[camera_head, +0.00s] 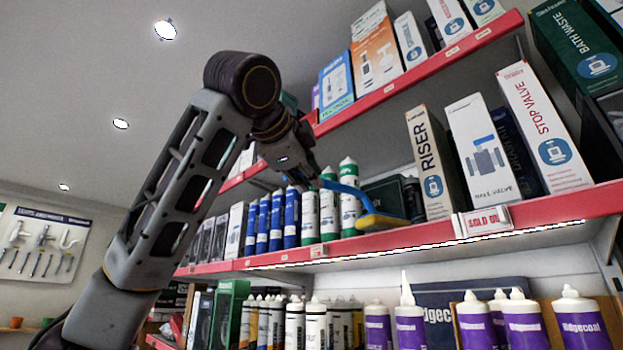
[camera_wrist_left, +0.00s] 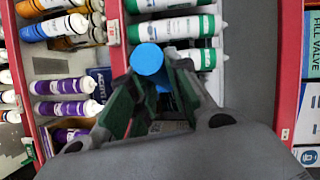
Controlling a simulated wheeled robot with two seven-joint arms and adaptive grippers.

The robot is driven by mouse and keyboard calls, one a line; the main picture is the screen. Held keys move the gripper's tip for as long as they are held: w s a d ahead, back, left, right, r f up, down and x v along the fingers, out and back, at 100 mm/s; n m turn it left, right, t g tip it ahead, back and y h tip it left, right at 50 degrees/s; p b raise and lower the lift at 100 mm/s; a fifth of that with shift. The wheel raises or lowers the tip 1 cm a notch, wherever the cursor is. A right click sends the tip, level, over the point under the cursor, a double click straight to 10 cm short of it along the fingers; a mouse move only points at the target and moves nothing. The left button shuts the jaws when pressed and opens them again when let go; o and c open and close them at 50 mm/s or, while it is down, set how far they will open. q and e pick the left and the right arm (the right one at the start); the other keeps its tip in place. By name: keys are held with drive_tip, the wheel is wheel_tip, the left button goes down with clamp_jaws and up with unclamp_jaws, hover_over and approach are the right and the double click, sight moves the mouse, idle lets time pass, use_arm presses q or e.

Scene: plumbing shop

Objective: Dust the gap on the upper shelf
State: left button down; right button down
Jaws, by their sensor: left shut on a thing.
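My left gripper (camera_head: 314,178) is shut on the blue handle of a brush (camera_head: 345,190). The brush slants down to the right, and its blue head with yellowish bristles (camera_head: 382,221) is at the front edge of the red-edged middle shelf (camera_head: 430,234). The head is in the gap between the green-and-white tubes (camera_head: 348,196) and the Riser box (camera_head: 430,165); whether the bristles touch the shelf I cannot tell. In the left wrist view, the handle's round blue end (camera_wrist_left: 149,60) shows between the fingers. My right gripper is out of view.
Dark items (camera_head: 388,198) stand deeper in the gap. Right of the Riser box are more boxes (camera_head: 480,150) and a "sold out" tag (camera_head: 482,221). Blue tubes (camera_head: 277,218) stand left of the green-and-white ones. Another shelf of boxes (camera_head: 376,45) is above, purple tubes (camera_head: 476,325) below.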

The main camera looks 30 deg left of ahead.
use_arm(q)
drive_tip(key=s+a+b, duration=0.1)
drive_tip(key=s+a, duration=0.1)
drive_tip(key=s, duration=0.4)
idle(0.8)
drive_tip(key=shift+a, duration=0.1)
idle(0.5)
